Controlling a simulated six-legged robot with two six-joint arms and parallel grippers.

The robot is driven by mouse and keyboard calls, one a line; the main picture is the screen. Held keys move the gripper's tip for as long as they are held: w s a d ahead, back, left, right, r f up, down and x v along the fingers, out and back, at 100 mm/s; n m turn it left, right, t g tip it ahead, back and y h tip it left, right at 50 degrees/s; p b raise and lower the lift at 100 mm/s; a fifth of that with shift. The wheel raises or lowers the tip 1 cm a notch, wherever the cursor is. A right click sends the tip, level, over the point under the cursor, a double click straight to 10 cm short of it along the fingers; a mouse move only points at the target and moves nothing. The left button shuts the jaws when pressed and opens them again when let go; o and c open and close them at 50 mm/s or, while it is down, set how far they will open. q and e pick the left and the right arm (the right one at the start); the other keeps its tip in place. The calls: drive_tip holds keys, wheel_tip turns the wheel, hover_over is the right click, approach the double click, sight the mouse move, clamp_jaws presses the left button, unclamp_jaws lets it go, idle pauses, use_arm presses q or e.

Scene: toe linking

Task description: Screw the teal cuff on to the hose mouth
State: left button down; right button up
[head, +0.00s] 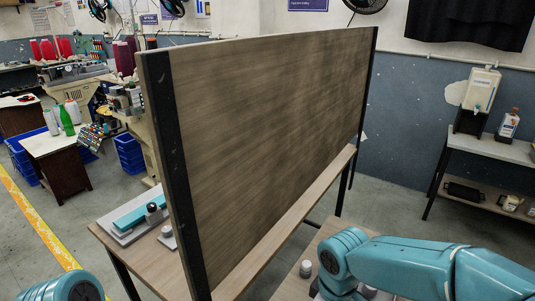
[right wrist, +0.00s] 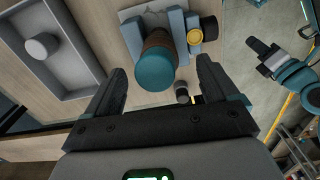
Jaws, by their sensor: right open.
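In the right wrist view, the round teal cuff (right wrist: 157,70) faces me. It sits at the end of a brown cylinder (right wrist: 158,40), which looks like the hose, held between blue-grey blocks (right wrist: 178,30). I cannot tell whether the cuff is threaded on. My right gripper (right wrist: 160,76) is open, with its fingers on either side of the cuff and apart from it. A teal arm with a black gripper (right wrist: 262,52), apparently my left, shows at the right; its jaw state is unclear. In the head view, both grippers are out of sight.
A tall wooden panel (head: 260,130) divides the table. A grey tray (right wrist: 75,75) with a round knob (right wrist: 42,45) lies left in the wrist view. A small dark cylinder (right wrist: 182,92) stands near the right finger. Behind the panel lies a teal bar (head: 130,215).

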drive_tip(key=n+p, duration=0.2)
drive_tip(key=n, duration=0.3)
drive_tip(key=shift+r+n, duration=0.15)
drive_tip(key=shift+n, duration=0.65)
drive_tip(key=shift+f+n, duration=0.25)
drive_tip(key=shift+n, duration=0.05)
